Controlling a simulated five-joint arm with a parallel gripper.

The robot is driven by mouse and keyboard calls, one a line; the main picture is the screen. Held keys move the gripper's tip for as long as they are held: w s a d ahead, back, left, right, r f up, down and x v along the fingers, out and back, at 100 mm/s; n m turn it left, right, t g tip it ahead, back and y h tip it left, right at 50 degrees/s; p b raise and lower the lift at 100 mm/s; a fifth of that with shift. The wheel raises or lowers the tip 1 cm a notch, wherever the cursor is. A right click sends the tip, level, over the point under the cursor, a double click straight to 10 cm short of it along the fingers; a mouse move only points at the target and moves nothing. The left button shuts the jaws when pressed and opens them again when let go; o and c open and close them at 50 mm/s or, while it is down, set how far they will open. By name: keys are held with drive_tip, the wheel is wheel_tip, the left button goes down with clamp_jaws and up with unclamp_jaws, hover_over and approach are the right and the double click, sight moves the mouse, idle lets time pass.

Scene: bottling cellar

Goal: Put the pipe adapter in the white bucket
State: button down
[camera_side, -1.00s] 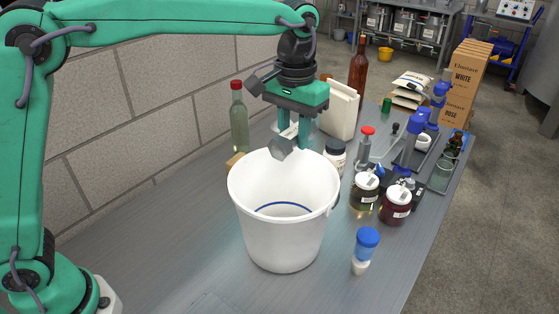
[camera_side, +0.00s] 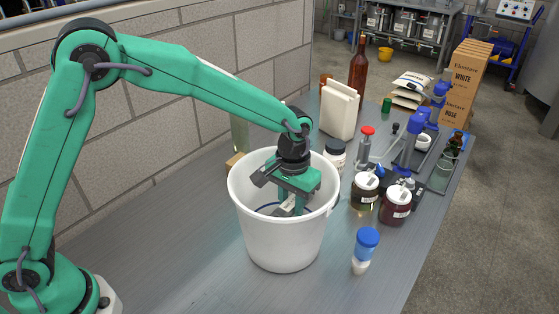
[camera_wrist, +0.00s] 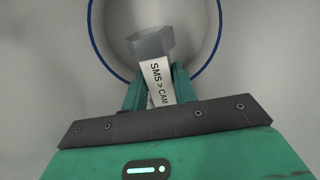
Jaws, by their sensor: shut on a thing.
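The white bucket (camera_side: 283,245) stands upright on the grey table; the wrist view looks down into it, with its pale inside wall (camera_wrist: 50,60) and a blue ring around the bottom. My gripper (camera_side: 288,204) is down inside the bucket, below the rim. It is shut on the pipe adapter, a grey metal piece with a hexagonal end (camera_wrist: 150,43) and a white label reading "SMS > CAM". In the wrist view the adapter sticks out between the green fingers (camera_wrist: 157,85). In the side view it is mostly hidden by the gripper and rim. I cannot tell whether it touches the bottom.
Right of the bucket stand two dark jars (camera_side: 396,206), a blue-capped small bottle (camera_side: 366,245) and blue-handled tools (camera_side: 412,140). Behind it are a white-lidded jar (camera_side: 335,152), a cream block (camera_side: 339,108) and a tall brown bottle (camera_side: 358,75). The table's front left is clear.

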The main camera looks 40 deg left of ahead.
sight(292, 202)
drive_tip(key=shift+f, duration=0.85)
drive_tip(key=shift+f, duration=2.1)
drive_tip(key=shift+f, duration=0.6)
drive_tip(key=c, duration=1.1)
unclamp_jaws()
drive_tip(key=shift+r, duration=0.1)
wheel_tip(292, 202, up, 13)
